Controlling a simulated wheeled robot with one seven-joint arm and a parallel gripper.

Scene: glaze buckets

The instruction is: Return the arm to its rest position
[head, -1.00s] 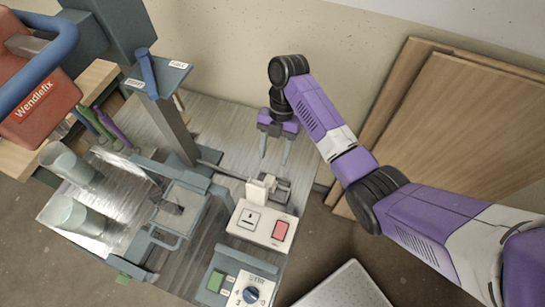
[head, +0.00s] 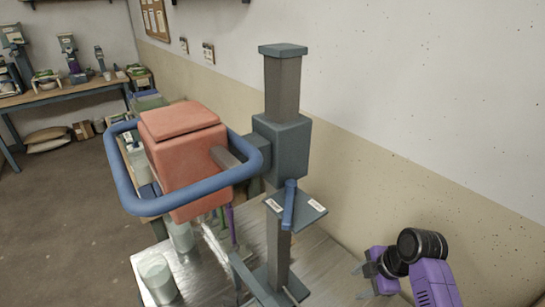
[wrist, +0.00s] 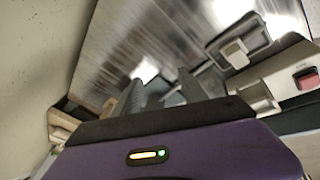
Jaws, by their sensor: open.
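My gripper (head: 362,282) is at the lower right of the head view, beside the wall and right of the grey post of the red machine. Its fingers point left in the picture and are apart, with nothing seen between them. In the wrist view the two dark fingers (wrist: 160,97) reach out over a brushed metal bench top (wrist: 150,40), blurred and empty between them. The purple arm (head: 433,283) runs out of the bottom of the head view, so most of it is hidden.
A red machine head (head: 185,150) with a blue hoop handle (head: 125,180) stands on a grey column (head: 283,90). A pale cylinder (head: 157,278) stands below it. A switch box with a red button (wrist: 307,78) lies right in the wrist view. Open floor (head: 70,220) is at left.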

